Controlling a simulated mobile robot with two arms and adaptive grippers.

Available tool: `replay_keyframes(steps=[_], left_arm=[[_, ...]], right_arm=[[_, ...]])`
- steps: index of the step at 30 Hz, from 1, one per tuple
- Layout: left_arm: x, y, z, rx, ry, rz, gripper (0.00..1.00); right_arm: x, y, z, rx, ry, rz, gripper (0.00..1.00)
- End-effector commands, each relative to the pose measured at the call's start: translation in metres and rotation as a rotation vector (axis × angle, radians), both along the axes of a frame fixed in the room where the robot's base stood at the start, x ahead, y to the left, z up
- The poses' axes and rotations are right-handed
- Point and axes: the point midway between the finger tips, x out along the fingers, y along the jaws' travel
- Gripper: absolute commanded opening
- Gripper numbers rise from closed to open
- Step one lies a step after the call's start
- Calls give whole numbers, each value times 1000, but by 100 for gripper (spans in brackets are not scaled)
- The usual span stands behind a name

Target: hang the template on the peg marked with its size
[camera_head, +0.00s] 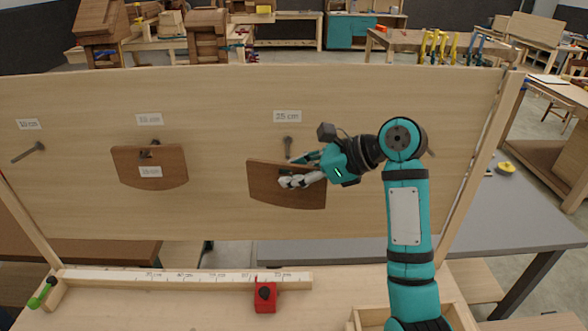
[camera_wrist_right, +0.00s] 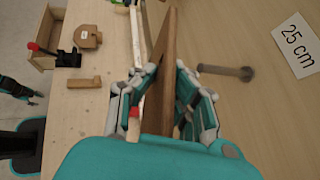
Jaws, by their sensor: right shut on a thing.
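A brown wooden template (camera_head: 262,183) with a curved lower edge is in my right gripper (camera_head: 290,175), in front of the upright board (camera_head: 225,95). In the right wrist view the template (camera_wrist_right: 160,75) is edge-on between the fingers of the right gripper (camera_wrist_right: 165,85). The peg under the "25 cm" label (camera_head: 287,116) is just above the template in the head view. In the right wrist view this peg (camera_wrist_right: 225,71) is right of the template, with a gap between them. The fingers hide part of the template, and no size marking shows on it. My left gripper is out of view.
Another brown template (camera_head: 135,175), with a label on it, hangs on the middle peg. The left peg (camera_head: 30,151) is bare. Below the board are a ruler rail (camera_head: 190,280) and a red block (camera_head: 265,295). The board's right post (camera_head: 480,165) stands beside my arm.

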Motion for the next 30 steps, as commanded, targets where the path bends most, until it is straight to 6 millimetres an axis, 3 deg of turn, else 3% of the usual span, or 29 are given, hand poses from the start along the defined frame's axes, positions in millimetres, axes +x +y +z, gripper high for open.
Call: replay_keyframes(steps=[16, 30], left_arm=[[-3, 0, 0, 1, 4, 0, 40], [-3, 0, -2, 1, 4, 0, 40]], right_arm=[[-34, 1, 0, 0, -1, 4, 0], [-39, -1, -2, 0, 0, 1, 0]])
